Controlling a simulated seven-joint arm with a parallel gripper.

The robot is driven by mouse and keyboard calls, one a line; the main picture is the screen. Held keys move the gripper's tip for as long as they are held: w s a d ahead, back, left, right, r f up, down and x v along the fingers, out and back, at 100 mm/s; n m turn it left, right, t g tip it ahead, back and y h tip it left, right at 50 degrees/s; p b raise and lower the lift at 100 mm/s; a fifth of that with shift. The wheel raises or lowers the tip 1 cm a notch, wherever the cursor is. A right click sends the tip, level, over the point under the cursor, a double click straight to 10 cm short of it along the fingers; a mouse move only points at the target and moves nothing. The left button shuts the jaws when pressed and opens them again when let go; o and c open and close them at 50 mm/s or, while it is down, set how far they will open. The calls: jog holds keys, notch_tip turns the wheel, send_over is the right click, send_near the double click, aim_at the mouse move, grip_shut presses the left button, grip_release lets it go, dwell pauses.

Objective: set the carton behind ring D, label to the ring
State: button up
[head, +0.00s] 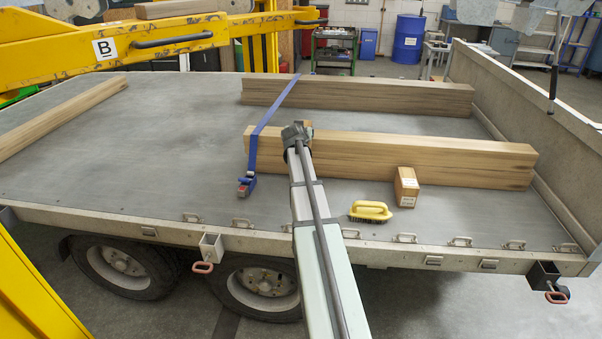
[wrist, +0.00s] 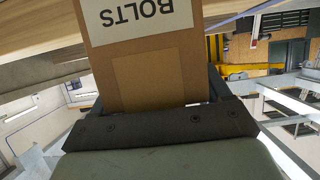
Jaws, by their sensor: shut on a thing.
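My gripper (head: 297,134) is over the long front timber, at the end of my arm. In the wrist view it is shut on a brown carton (wrist: 147,75) whose white label reads BOLTS, upside down in the picture. In the head view only a brown sliver of this carton (head: 307,125) shows past the gripper. Several metal lashing rings, one of them here (head: 404,238), line the trailer's near edge. I cannot read a letter on any ring, so I cannot tell which is D.
A second carton (head: 406,187) with white labels stands on the bed before the front timber (head: 430,159). A yellow brush (head: 370,211) lies left of it. A blue strap (head: 254,150) crosses the timbers. Bare bed (head: 140,165) lies left; a side wall (head: 540,115) stands right.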

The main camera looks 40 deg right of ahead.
notch_tip(320, 180, down, 18)
dwell(0.7)
jog(key=shift+f, duration=0.1)
jog(key=o, duration=1.5)
jog(key=shift+o, duration=0.2)
jog(key=v, duration=1.2)
